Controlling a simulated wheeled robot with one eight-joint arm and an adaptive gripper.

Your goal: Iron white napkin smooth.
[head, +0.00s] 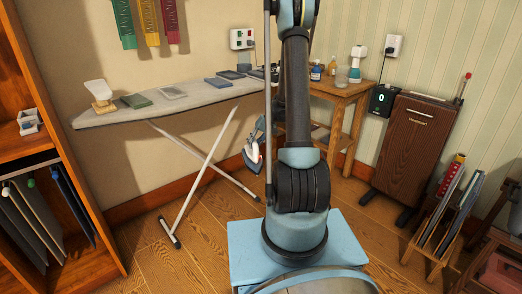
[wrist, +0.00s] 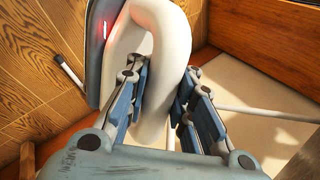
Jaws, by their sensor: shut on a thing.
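The iron (head: 253,154) hangs tilted in the head view, in front of the ironing board's right part and below its top. In the wrist view its white looped handle (wrist: 177,28) is between my fingers, and its blue-grey body with a red light shows at the upper left. My gripper (wrist: 159,82) is shut on this handle; in the head view it is partly hidden by my arm.
A wooden table (head: 347,93) with bottles stands at the right, beside a brown trouser press (head: 408,145). Shelving fills the left edge. Floor is open beneath the board.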

